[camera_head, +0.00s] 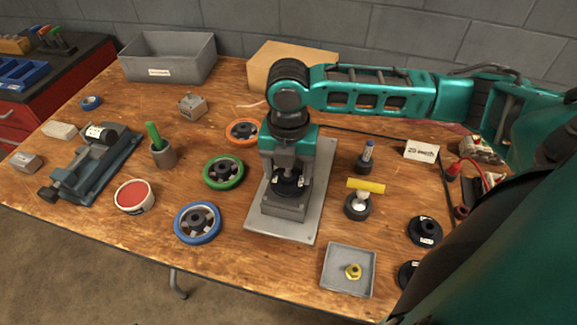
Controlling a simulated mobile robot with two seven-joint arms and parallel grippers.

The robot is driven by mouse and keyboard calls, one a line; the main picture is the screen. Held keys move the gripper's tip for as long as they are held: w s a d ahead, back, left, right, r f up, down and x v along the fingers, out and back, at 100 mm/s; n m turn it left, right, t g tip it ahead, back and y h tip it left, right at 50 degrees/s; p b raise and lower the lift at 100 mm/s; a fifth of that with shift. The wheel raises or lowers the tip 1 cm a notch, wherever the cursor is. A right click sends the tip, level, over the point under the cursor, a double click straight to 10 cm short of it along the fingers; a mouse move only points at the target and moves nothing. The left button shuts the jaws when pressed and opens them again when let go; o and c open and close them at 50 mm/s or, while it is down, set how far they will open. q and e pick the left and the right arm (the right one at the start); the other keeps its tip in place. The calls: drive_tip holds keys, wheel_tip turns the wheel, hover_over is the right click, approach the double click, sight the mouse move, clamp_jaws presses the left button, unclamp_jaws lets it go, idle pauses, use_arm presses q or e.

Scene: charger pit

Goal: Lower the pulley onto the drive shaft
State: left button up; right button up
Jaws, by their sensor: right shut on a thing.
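My right gripper (288,172) points down over the grey metal base plate (318,185). It is shut on a dark pulley (290,186), which sits low between the fingers, just above or on a grey block (284,208) on the plate. The drive shaft is not clearly seen; the gripper and pulley cover that spot. I cannot tell whether the pulley touches the block or sits around a shaft. My left gripper is not in view.
Green (223,172), blue (198,222) and orange (242,131) ringed wheels lie left of the plate. Right of it stand a blue-topped bottle (366,158), a yellow-handled tool (364,186) and black discs (424,231). A grey tray (335,283) with a brass nut lies in front.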

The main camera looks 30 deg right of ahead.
drive_tip(key=shift+f, duration=0.15)
idle(0.4)
drive_tip(key=o, duration=1.2)
wheel_tip(320, 180, up, 13)
drive_tip(key=p, duration=0.3)
drive_tip(key=shift+f, duration=0.15)
